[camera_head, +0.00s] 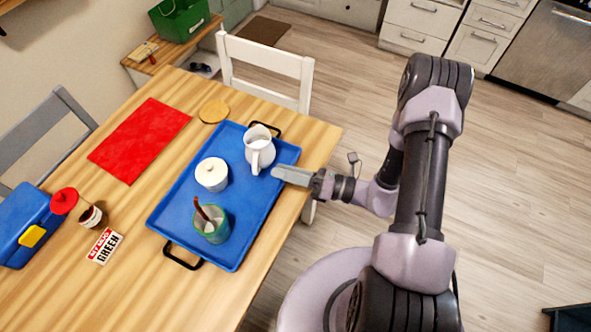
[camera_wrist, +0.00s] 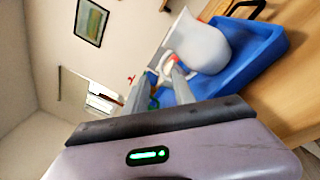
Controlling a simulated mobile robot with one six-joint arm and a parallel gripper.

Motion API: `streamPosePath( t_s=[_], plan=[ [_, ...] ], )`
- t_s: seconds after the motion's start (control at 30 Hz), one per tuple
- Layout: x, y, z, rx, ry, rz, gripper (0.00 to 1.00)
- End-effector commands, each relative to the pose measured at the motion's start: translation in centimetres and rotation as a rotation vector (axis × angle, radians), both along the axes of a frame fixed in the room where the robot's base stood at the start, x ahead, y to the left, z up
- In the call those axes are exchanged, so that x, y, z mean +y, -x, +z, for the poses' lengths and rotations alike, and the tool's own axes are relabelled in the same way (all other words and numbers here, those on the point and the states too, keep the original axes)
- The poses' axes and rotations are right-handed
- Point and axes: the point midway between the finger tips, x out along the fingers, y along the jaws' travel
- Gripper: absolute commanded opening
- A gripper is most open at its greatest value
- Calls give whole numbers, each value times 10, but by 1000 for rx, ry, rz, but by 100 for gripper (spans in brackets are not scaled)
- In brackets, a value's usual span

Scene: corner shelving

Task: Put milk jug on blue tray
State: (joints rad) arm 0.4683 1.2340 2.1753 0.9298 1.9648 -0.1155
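The white milk jug (camera_head: 259,146) stands upright on the far right part of the blue tray (camera_head: 188,200). In the wrist view the jug (camera_wrist: 203,46) is large, just right of my fingers, with the tray (camera_wrist: 262,62) beneath it. My gripper (camera_head: 281,173) is at the tray's right edge, close to the jug's near side. In the wrist view its two fingers (camera_wrist: 156,84) are apart, with no object seen held between them. I cannot tell whether a finger touches the jug.
A white lidded pot (camera_head: 211,174) and a green cup (camera_head: 212,232) with a brown stick also stand on the tray. A red mat (camera_head: 139,140), a round coaster (camera_head: 213,111), a blue box (camera_head: 28,225) and a small jar (camera_head: 93,216) are on the table. White chair (camera_head: 268,62) behind.

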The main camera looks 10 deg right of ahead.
Motion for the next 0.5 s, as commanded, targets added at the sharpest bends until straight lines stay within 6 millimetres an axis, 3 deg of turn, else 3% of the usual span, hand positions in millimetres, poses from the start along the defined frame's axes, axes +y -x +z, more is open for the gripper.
streamPosePath(
  t_s=[0.1,0.27,0.37,0.5],
  plan=[
    [-22,11,1,0,-1,-5,31],
    [-31,18,7,-24,20,29,31],
    [-20,25,43,-151,133,181,31],
    [6,62,111,-468,437,553,31]
  ],
)
